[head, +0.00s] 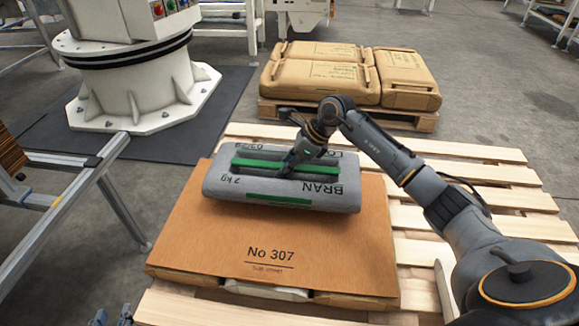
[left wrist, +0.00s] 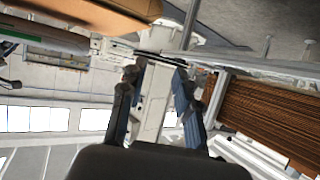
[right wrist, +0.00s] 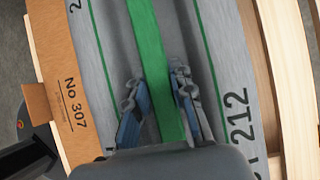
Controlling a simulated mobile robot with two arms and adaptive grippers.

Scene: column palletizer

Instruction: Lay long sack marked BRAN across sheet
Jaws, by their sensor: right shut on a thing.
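The long grey BRAN sack (head: 330,197) with green bands is above the brown sheet (head: 200,240) marked No 307, its length running left to right across the sheet's far part. I cannot tell whether it rests fully on the sheet. My right gripper (head: 288,172) is shut on the sack's top at the green band; the right wrist view shows its fingers (right wrist: 158,100) on either side of a green ridge of the sack (right wrist: 215,60). My left gripper (left wrist: 160,72) is open and empty, with only its tips (head: 112,316) at the lower left edge of the head view.
The sheet covers a stack on a wooden pallet (head: 430,255). Brown sacks (head: 320,85) lie on another pallet behind. A white machine base (head: 135,85) stands at the back left, and a metal frame (head: 75,210) runs along the left. Slats right of the sheet are bare.

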